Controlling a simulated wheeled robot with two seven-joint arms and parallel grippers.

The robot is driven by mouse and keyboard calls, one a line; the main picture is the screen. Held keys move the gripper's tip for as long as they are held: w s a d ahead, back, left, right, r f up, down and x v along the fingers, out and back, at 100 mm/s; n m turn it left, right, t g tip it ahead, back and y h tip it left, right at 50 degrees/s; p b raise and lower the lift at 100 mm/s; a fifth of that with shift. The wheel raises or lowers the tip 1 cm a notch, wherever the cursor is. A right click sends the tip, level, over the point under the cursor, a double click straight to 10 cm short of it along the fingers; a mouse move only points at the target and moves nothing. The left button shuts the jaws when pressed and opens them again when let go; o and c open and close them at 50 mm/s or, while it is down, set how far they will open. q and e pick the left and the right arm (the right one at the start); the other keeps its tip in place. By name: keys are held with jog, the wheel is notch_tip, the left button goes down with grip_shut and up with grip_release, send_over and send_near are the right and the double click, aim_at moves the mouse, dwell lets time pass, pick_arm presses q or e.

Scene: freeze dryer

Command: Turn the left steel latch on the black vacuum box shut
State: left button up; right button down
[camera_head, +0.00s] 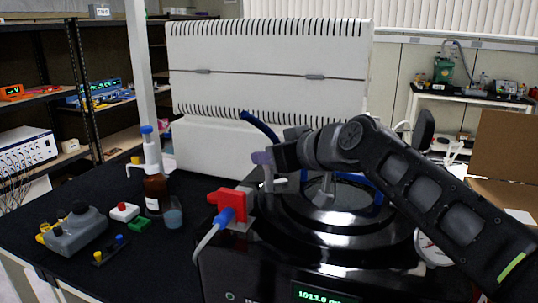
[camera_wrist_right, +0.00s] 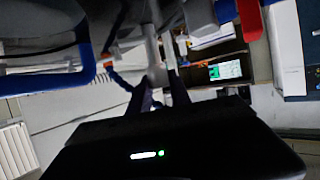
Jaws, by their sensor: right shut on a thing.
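The black vacuum box (camera_head: 225,272) stands at the front centre with a glossy round lid (camera_head: 335,219) on top. My right arm reaches over the lid from the right. My right gripper (camera_head: 263,158) is at the lid's left side, shut on the upper part of the left steel latch (camera_head: 268,184), whose lower part shows below the fingers. In the right wrist view, my two dark fingers (camera_wrist_right: 160,92) close around the pale latch bar (camera_wrist_right: 151,48). The exact angle of the latch is hard to tell. My left gripper is not in view.
A red valve handle (camera_head: 228,204) with a blue fitting (camera_head: 229,216) sits left of the latch. A brown bottle (camera_head: 156,192), a small beaker (camera_head: 173,217) and a grey device (camera_head: 75,232) stand on the black bench at left. A white machine (camera_head: 265,95) stands behind.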

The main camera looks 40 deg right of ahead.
jog(key=shift+d+m+h+p, duration=0.1)
jog(key=shift+m+h+p, duration=0.2)
jog(key=shift+m+h, duration=0.6)
jog(key=shift+m+g+h, duration=0.3)
jog(key=shift+m+h, duration=0.4)
jog(key=shift+h, duration=0.3)
jog(key=shift+f+m+g+h, duration=0.1)
jog(key=shift+m+g+h, duration=0.2)
jog(key=shift+m+h, duration=0.75)
jog(key=shift+m+g+h+b, duration=0.35)
jog(key=shift+h+b, duration=0.1)
jog(key=shift+h, duration=0.1)
jog(key=c, duration=1.2)
grip_release()
jog(key=shift+s, duration=0.1)
